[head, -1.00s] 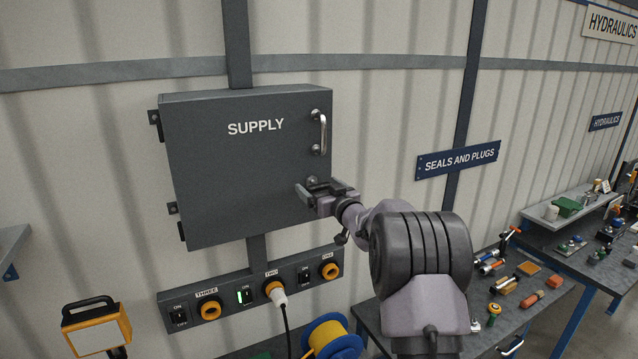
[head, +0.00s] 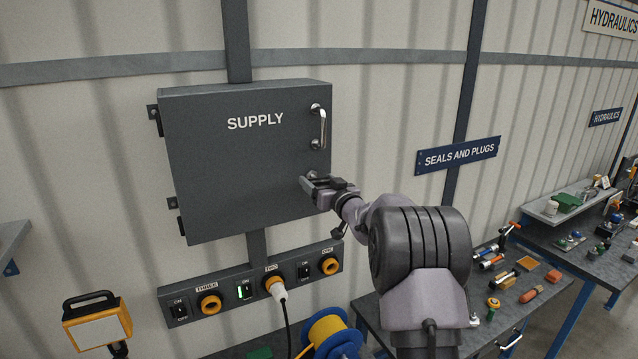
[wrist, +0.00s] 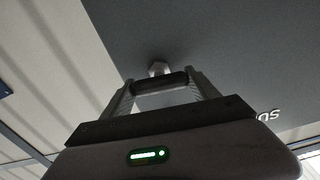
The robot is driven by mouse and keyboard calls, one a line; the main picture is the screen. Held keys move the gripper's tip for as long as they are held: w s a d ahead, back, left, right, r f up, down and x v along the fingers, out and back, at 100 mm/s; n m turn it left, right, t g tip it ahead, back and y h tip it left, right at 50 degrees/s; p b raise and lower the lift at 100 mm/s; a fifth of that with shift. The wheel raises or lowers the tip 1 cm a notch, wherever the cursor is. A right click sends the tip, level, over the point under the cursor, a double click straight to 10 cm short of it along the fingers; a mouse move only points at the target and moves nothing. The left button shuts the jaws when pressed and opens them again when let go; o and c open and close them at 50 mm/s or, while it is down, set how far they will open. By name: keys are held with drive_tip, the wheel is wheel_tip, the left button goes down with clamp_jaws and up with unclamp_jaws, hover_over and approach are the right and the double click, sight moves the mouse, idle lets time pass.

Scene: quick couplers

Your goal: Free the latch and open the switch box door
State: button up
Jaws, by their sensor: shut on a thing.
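The grey switch box (head: 235,165) marked SUPPLY is on the wall, and its door looks closed. A bright bar handle (head: 321,127) is at the door's upper right. Below it, near the right edge, is the latch (head: 312,174), partly hidden by my gripper (head: 310,185). In the wrist view, my gripper (wrist: 160,90) has its fingers at both ends of the latch's dark crossbar (wrist: 160,82), shut on it. A short pale metal stem (wrist: 158,68) joins the crossbar to the door face. I cannot tell how far the latch is turned.
Hinges (head: 172,203) are on the box's left side. A socket strip (head: 245,285) with switches and a plugged cable is below. A cable reel (head: 330,333), a work lamp (head: 96,320) and a cluttered bench (head: 490,325) are lower down.

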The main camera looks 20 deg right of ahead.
drive_tip(key=m, duration=0.8)
drive_tip(key=m+p, duration=0.1)
drive_tip(key=m, duration=0.3)
drive_tip(key=shift+m+p, duration=0.5)
drive_tip(key=shift+m, duration=1.7)
drive_tip(key=o, duration=1.4)
drive_tip(key=shift+w+f, duration=0.1)
drive_tip(key=shift+c, duration=0.2)
drive_tip(key=shift+d, duration=0.1)
